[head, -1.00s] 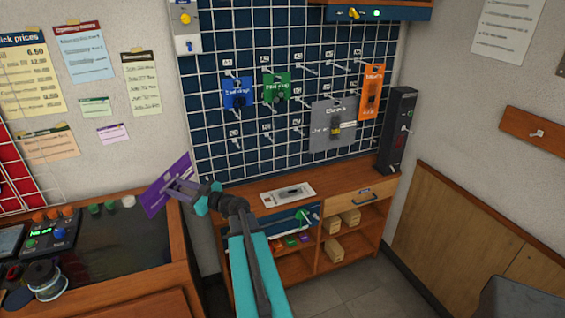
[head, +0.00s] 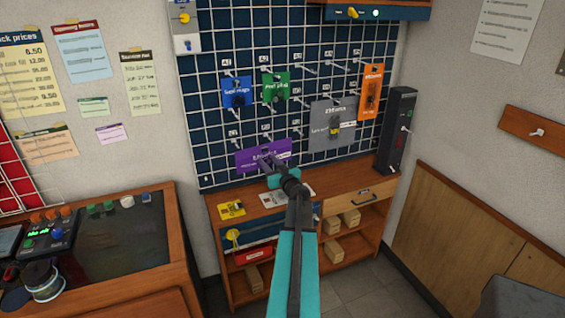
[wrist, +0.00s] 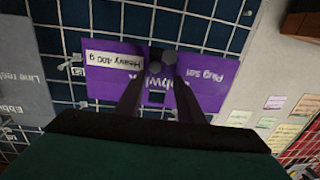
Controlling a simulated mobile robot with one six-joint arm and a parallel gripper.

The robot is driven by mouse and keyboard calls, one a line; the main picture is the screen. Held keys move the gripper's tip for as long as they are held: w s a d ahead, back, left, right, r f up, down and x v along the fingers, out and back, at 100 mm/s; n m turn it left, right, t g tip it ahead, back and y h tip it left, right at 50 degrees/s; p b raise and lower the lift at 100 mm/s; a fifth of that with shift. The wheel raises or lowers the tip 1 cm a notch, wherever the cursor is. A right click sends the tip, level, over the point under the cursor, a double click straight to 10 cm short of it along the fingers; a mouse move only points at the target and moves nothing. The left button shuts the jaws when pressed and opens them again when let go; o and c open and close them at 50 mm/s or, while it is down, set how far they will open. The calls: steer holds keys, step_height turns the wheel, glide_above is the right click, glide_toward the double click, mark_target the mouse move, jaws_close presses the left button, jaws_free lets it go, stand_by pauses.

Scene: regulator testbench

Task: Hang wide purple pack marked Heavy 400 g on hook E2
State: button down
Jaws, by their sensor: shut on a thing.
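The wide purple pack (head: 243,160) is in front of the lower left part of the pegboard, nearly level, with its printed face outward. In the wrist view the pack (wrist: 108,76) appears upside down and reads "Heavy 400 g". My gripper (head: 267,160) is shut on the pack near its middle; the fingers also show in the wrist view (wrist: 162,64). I cannot tell whether the pack touches the board or a hook. The hook labels on the pegboard (head: 215,150) are too small to read surely, so I cannot single out E2.
A blue pack (head: 236,92), a green pack (head: 275,88), a wide grey pack (head: 325,118) and an orange pack (head: 370,92) hang on the board. Bare hooks stick out between them. A dark upright box (head: 397,130) stands at right. A yellow card (head: 231,210) lies on the wooden bench.

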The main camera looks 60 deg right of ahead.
steer(key=shift+m+g+h, duration=0.4)
steer(key=shift+m+h, duration=0.3)
steer(key=s+d, duration=0.3)
steer(key=d, duration=0.1)
steer(key=shift+s+f, duration=0.1)
steer(key=shift+s, duration=0.3)
steer(key=shift+w+d, duration=0.1)
steer(key=shift+w, duration=0.15)
steer(key=f+b+x, duration=0.1)
steer(key=b+x, duration=0.2)
steer(key=x, duration=0.6)
stand_by(0.9)
steer(key=shift+w+d+f, duration=0.15)
stand_by(0.7)
